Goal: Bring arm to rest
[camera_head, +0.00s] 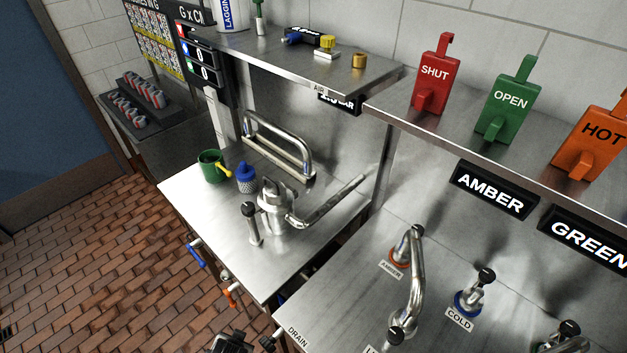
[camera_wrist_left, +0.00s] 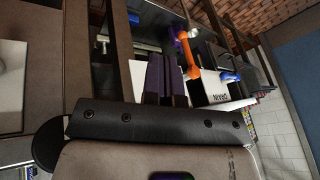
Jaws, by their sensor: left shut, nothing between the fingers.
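My left gripper (camera_wrist_left: 164,76) shows in the left wrist view with its two dark purple fingers side by side, shut and empty. It is near the white DRAIN plate (camera_wrist_left: 217,90), below the worktop level, and I see it touching nothing. In the head view a dark piece of what looks like my left arm (camera_head: 230,343) shows at the bottom edge, just left of the DRAIN label (camera_head: 298,337). My right gripper is in neither view.
Blue (camera_head: 196,254) and orange (camera_head: 229,290) valve handles stick out under the worktop's front edge (camera_head: 225,266). Brick floor (camera_head: 90,265) lies open at left.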

